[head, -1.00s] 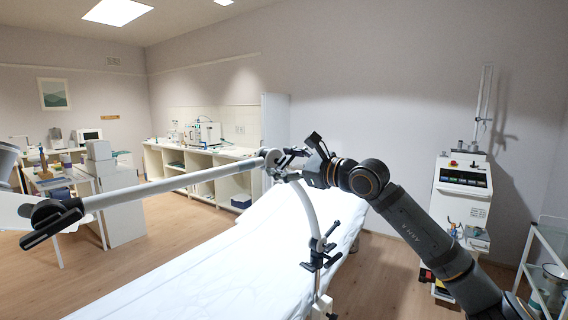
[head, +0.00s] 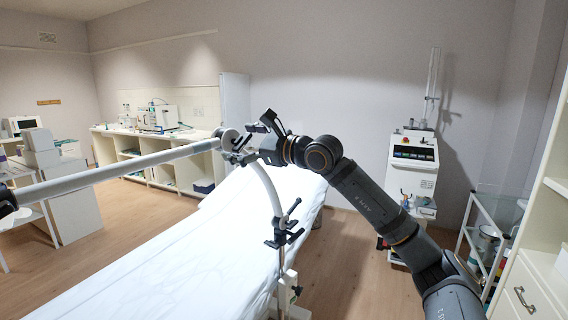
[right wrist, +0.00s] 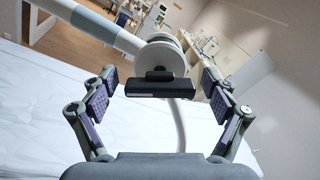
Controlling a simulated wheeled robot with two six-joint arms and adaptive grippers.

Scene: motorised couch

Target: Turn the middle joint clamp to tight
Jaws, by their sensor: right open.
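In the right wrist view the gripper (right wrist: 160,92) is open, with one finger on each side of the lever and gaps on both sides. The fingers appear not to touch it. My left gripper is not in view.
The couch (head: 200,245) with a white sheet lies below the arm. A lower black clamp (head: 286,228) sits on the curved post. The long tube (head: 130,168) runs left to a dark part at the picture edge. A white machine (head: 413,165) and a cart (head: 490,225) stand at right.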

